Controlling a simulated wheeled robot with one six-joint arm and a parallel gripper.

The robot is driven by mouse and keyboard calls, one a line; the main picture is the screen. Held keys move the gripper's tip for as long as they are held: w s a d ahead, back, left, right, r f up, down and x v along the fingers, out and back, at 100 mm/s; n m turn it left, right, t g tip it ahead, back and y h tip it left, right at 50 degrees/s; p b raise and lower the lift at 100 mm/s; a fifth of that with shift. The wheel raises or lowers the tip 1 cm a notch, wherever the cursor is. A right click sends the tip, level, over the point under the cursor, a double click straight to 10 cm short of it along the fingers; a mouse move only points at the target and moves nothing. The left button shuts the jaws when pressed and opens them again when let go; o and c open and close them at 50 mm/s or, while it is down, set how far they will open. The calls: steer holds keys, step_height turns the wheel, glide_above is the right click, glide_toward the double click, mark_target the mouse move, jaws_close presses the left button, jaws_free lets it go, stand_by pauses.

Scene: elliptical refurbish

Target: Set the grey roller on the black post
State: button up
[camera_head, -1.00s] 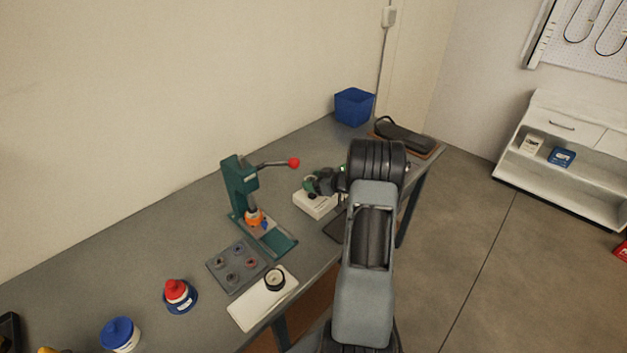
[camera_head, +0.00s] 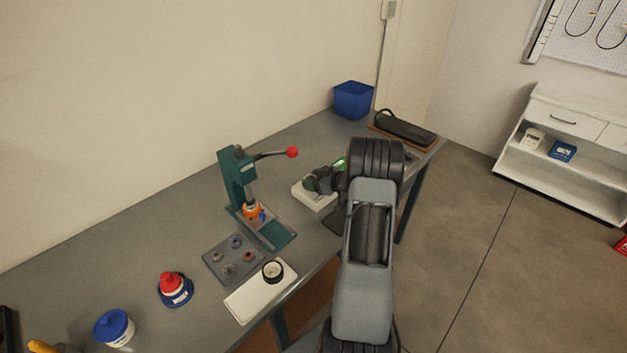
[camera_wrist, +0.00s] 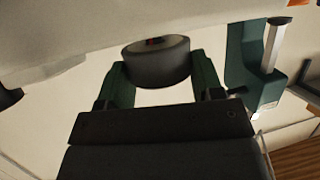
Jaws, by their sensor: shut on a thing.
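In the wrist view, my gripper (camera_wrist: 157,70) has its two green fingers shut on the sides of the grey roller (camera_wrist: 153,64), a short dark cylinder. A small dark and red detail shows at the roller's far face. In the head view, my gripper (camera_head: 318,181) is low over the white block (camera_head: 318,203) on the bench. The black post cannot be made out now; my gripper covers the top of the block. I cannot tell whether the roller touches the post.
A teal press (camera_head: 237,180) with a red-knobbed lever stands left of the block. A grey plate (camera_head: 217,253) with several small parts and a white board (camera_head: 248,300) with a round part lie in front. A blue bin (camera_head: 353,101) and black tray item (camera_head: 405,128) stand behind.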

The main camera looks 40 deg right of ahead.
steer(key=shift+s+r+p, duration=0.1)
steer(key=shift+p, duration=0.25)
stand_by(0.7)
steer(key=shift+f, duration=0.35)
stand_by(0.4)
steer(key=shift+r, duration=0.2)
steer(key=shift+r+p, duration=0.55)
steer(key=shift+r, duration=0.1)
steer(key=shift+f+b, duration=0.4)
steer(key=shift+f, duration=0.4)
stand_by(1.1)
steer(key=shift+r, duration=0.1)
steer(key=shift+r+p, duration=0.7)
steer(key=shift+p, duration=0.05)
stand_by(0.8)
